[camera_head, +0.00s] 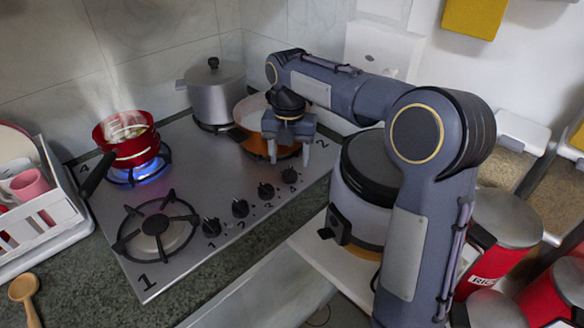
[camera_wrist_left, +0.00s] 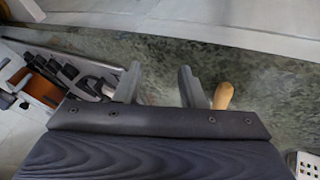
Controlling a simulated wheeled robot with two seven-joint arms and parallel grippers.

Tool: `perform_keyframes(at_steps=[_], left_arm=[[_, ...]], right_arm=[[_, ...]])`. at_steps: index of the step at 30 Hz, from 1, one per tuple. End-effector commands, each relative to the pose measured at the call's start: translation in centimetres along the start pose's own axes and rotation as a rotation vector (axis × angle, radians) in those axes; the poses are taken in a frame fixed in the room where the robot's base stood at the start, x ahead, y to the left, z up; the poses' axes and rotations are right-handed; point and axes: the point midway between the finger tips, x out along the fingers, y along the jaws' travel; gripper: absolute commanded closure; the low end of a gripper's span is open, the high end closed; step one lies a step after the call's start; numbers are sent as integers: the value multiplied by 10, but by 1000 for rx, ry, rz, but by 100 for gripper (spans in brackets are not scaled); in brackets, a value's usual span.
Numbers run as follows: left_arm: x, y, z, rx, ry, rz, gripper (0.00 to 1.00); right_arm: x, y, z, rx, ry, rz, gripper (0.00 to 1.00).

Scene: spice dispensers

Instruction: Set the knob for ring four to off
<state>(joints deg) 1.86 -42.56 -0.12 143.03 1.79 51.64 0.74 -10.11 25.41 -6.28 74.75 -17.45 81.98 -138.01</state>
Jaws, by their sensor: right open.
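The steel stove (camera_head: 185,155) has a row of several black knobs along its front edge. The knob farthest right (camera_head: 289,175) is nearest my right gripper; the small numbers by the knobs are hard to read. The burner marked 4 at the back left shows a blue flame (camera_head: 152,175) under a steaming red pot (camera_head: 128,148). My right gripper (camera_head: 289,153) is open, fingers pointing down, in front of an orange pan and behind the knob row, touching no knob. My left gripper (camera_wrist_left: 158,86) is open and empty above the dark counter, and is out of the head view.
A grey lidded pot (camera_head: 215,95) stands at the back. A black-lidded cooker (camera_head: 362,200) is right of the stove. A dish rack (camera_head: 45,225) and a wooden spoon (camera_head: 24,290) are at left; the spoon's handle (camera_wrist_left: 223,95) is near my left gripper. Red canisters (camera_head: 484,270) stand at right.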

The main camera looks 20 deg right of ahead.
Motion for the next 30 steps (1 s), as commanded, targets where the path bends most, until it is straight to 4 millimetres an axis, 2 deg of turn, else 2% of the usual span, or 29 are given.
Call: perform_keyframes(at_steps=[3, 7, 18, 28, 30], left_arm=[[3, -1, 2, 0, 0, 0, 64], [4, -2, 2, 0, 0, 0, 64], [4, -2, 2, 0, 0, 0, 64], [4, -2, 2, 0, 0, 0, 64], [4, -2, 2, 0, 0, 0, 64]], right_arm=[[21, -1, -1, 1, 3, -2, 43], [35, -1, 0, 2, 1, -1, 43], [42, -1, 0, 3, -1, 0, 43], [41, -1, 0, 3, -1, 0, 85], [41, -1, 0, 3, -1, 0, 87]])
